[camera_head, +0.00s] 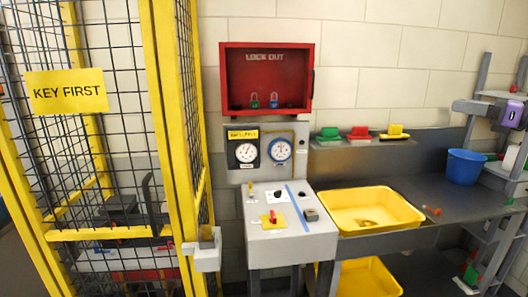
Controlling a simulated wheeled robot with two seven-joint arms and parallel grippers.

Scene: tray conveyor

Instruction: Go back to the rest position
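My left gripper is not in view.
A yellow mesh cage (179,120) stands at left, and an open red lockout box (266,58) hangs on the wall. A control stand (290,247) is at the centre. The bench (446,204) holds a yellow tray (340,222) and a blue bucket (464,167).

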